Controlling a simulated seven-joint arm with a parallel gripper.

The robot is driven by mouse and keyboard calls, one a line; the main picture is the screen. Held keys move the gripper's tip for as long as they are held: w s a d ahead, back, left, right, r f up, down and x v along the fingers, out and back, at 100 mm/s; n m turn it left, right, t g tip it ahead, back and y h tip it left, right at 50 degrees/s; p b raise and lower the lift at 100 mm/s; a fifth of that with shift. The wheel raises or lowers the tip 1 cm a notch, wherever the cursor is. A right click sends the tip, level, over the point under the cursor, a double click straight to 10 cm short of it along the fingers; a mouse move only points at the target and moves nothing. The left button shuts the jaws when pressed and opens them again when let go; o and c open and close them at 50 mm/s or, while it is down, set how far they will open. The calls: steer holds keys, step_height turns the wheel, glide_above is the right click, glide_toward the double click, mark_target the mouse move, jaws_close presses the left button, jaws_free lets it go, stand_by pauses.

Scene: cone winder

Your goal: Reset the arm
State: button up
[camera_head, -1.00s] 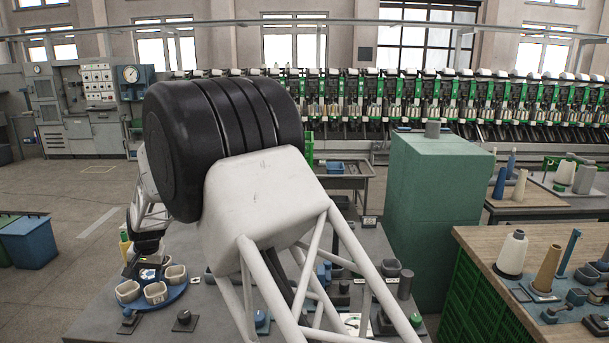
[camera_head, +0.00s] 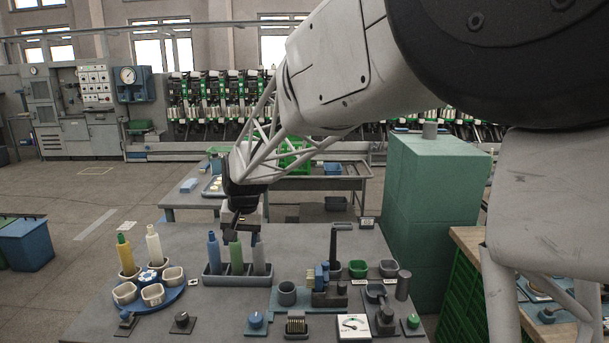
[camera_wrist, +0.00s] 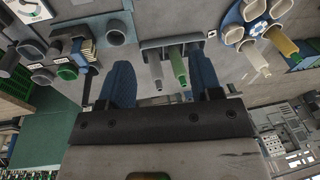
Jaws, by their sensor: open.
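My gripper (camera_head: 243,218) hangs above the worktable, over the back of a dark rack (camera_head: 240,281) with a blue, a green and a grey bobbin standing in it. In the wrist view my gripper (camera_wrist: 163,78) has its two blue fingers spread wide, with nothing held between them. Beyond the fingers are the green bobbin (camera_wrist: 179,66) and the grey bobbin (camera_wrist: 156,72). The blue bobbin (camera_head: 214,254) stands at the left end of the rack in the head view. My arm reaches across the upper right of the head view.
A blue turntable (camera_head: 178,297) with white cups and two bobbins stands at the left. A black upright post (camera_head: 334,245), green cup (camera_head: 358,269), dial gauge (camera_head: 354,325) and knobs fill the right side. A green cabinet (camera_head: 435,200) stands beyond the table.

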steer(key=s+d+r+t, duration=0.1)
steer(key=s+d+r, duration=0.2)
steer(key=s+d, duration=0.65)
steer(key=s+d+r, duration=0.3)
steer(key=s+d, duration=0.3)
steer(key=d, duration=0.6)
steer(key=s+d+f+h, duration=0.1)
steer(key=s+d+f, duration=0.1)
steer(key=s+d, duration=0.4)
steer(key=s+d+f+m+h, duration=0.1)
steer(key=s+d, duration=0.6)
steer(key=s, duration=0.7)
steer(key=shift+s+f+m, duration=0.2)
steer(key=shift+f+m, duration=0.1)
steer(key=shift+f, duration=0.3)
steer(key=shift+c, duration=0.5)
